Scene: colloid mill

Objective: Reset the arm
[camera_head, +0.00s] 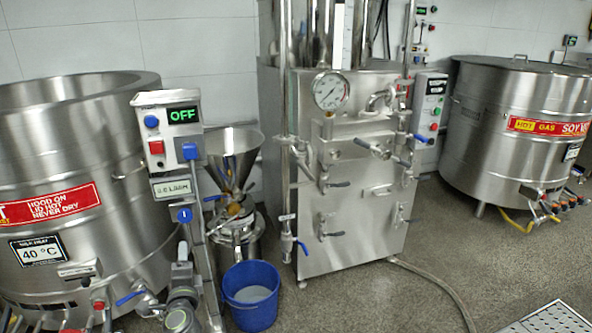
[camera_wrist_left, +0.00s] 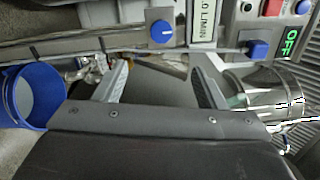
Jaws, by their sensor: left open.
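My left gripper (camera_wrist_left: 160,85) shows in the left wrist view, its two grey fingers apart with nothing held between them. The control column's blue knob (camera_wrist_left: 161,31) and flow label (camera_wrist_left: 203,26) are just beyond the fingers. In the head view I cannot clearly make out the left gripper. My right gripper is in neither view. The colloid mill with its steel funnel (camera_head: 234,158) stands behind the control box (camera_head: 168,130), whose display reads OFF. That display (camera_wrist_left: 291,42) also shows in the left wrist view.
A blue bucket (camera_head: 251,296) stands on the floor before the mill. A large steel vat (camera_head: 80,150) is at left, a steel unit with a gauge (camera_head: 345,225) in the centre and another vat (camera_head: 490,160) at right. The floor at front right is mostly clear, with a hose (camera_head: 435,285) across it.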

